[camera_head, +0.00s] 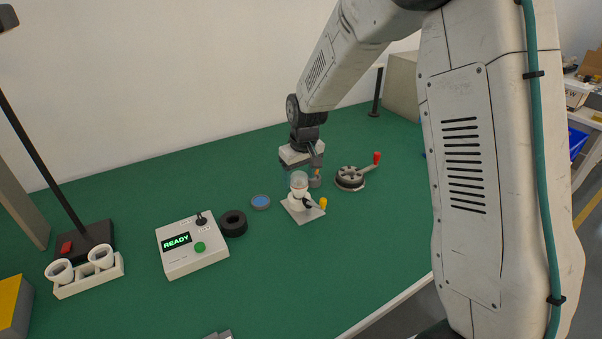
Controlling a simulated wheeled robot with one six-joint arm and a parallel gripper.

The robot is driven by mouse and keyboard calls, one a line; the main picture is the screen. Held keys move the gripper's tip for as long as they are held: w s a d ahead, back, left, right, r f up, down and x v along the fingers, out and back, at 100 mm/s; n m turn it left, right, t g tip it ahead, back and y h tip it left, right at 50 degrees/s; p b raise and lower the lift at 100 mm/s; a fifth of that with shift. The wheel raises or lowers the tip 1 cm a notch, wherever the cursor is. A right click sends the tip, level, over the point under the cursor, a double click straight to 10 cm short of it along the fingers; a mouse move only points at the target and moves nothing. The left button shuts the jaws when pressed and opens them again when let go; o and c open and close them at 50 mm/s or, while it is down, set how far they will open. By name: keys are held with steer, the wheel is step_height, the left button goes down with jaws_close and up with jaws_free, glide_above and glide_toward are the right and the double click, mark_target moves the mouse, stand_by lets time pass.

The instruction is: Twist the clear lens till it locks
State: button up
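The clear lens (299,179) looks like a small see-through cup. It sits upright on a white holder (299,201), which stands on a grey plate (304,214) on the green table. My gripper (306,177) points down right at the lens. One finger shows at the right side of the lens, with an orange-tan patch. The other finger is not clearly seen, so I cannot tell whether the gripper touches or grips the lens. A black lever and a yellow knob (323,202) are at the holder's right side.
A control box (191,246) reads READY. A white rack (85,275) with white cups stands far left. A round metal fixture (349,178) with a red-tipped handle is at the right.

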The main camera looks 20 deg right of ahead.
steer(key=c, duration=0.7)
steer(key=shift+m, duration=1.5)
steer(key=shift+m+h, duration=0.3)
steer(key=shift+m, duration=0.5)
steer(key=o, duration=1)
